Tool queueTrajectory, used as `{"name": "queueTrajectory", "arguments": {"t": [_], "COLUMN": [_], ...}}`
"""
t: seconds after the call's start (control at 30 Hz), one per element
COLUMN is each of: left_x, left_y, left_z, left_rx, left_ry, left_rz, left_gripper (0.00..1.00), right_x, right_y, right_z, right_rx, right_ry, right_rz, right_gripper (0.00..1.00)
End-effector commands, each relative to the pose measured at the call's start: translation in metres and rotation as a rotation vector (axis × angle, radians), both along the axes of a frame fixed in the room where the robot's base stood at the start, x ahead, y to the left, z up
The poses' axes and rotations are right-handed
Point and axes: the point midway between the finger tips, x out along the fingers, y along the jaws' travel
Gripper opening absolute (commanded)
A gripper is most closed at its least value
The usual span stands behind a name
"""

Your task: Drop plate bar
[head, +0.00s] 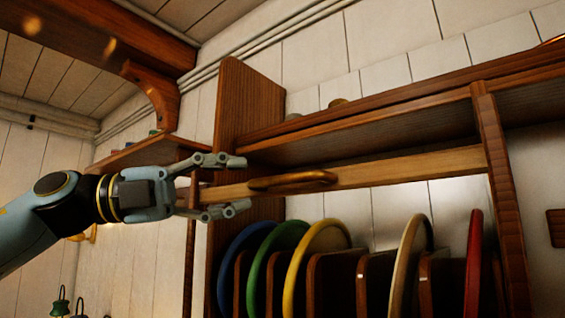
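The plate bar (390,172) is a light wooden bar that runs across the front of the plate rack, under its upper shelf. A curved brown handle (292,180) sits on the bar toward its left end. My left gripper (242,184) is at the bar's left end, its fingers apart, one above and one below the bar's level. I see a gap between the fingers and the bar, and cannot tell if either touches it. The handle is just to the right of the fingertips. My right gripper is not in view.
Blue (238,262), green (272,262), yellow (306,262), cream (408,262) and red (474,262) plates stand upright between wooden dividers below the bar. The rack's left side panel (245,105) rises behind my gripper. A wooden bracket (155,95) hangs at upper left.

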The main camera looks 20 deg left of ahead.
Motion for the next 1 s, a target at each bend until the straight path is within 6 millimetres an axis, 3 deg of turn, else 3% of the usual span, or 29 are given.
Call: {"name": "queueTrajectory", "arguments": {"t": [0.1,0.5,0.93,1.0], "left_x": [0.006,0.026,0.029,0.029], "left_y": [-0.015,-0.056,-0.063,-0.063], "left_z": [0.007,0.010,0.009,0.009], "left_rx": [-0.008,-0.004,0.000,0.000], "left_ry": [0.001,0.002,0.002,0.002], "left_rz": [-0.003,0.001,0.002,0.002], "left_gripper": [0.36,0.36,0.36,0.28], "right_x": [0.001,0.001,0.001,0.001], "right_y": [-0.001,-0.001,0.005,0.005], "right_z": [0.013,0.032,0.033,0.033], "right_rx": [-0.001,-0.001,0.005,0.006], "right_ry": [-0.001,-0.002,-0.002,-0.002], "right_rz": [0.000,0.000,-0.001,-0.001], "right_gripper": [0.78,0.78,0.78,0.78]}}
